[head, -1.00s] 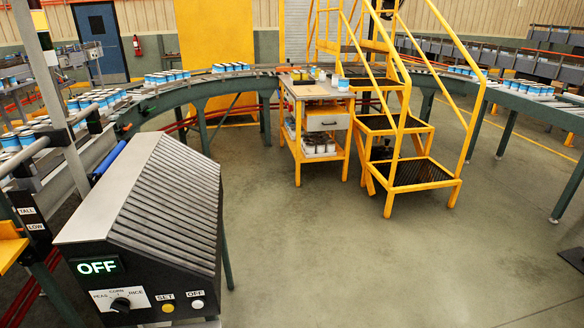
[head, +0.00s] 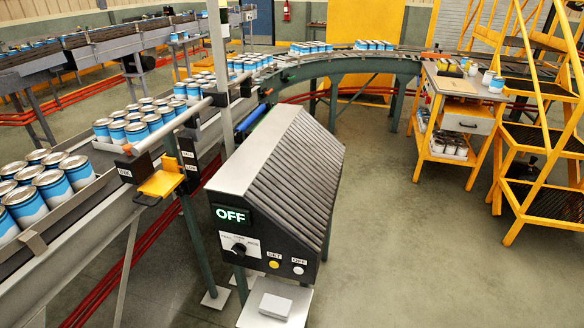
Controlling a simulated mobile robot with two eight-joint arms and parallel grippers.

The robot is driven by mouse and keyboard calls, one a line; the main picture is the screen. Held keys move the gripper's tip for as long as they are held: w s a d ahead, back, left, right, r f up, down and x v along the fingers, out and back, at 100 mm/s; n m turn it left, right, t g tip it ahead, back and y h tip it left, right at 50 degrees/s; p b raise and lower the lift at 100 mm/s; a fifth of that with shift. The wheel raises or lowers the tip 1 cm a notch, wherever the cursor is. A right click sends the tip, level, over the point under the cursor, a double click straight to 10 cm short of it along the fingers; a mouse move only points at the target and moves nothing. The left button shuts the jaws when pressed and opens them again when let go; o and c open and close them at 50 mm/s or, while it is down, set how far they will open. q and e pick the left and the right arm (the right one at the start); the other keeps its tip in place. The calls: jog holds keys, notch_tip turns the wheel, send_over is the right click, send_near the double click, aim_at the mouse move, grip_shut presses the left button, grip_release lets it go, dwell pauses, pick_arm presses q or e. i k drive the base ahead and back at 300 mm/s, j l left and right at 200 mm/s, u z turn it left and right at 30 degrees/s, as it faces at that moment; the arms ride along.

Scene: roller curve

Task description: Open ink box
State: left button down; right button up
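A small pale grey box (head: 275,305) sits on a light shelf (head: 247,314) below the front of the control console (head: 272,195), near the bottom edge of the head view. It looks closed, and no label on it is readable, so I cannot tell for sure that it is the ink box. The console has a lit OFF display, a dial, a yellow button and a white button. Neither of my grippers is in view.
A conveyor (head: 84,217) with blue-and-white cans runs along the left and curves away behind the console. A yellow cart (head: 451,123) with a drawer and yellow steps (head: 545,160) stand at the right. The floor (head: 400,260) right of the console is clear.

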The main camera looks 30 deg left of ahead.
aim_at(133, 170)
jog(key=u, duration=1)
jog(key=i+j, duration=0.1)
jog(key=j, duration=0.15)
jog(key=i+j, duration=0.1)
jog(key=j, duration=0.15)
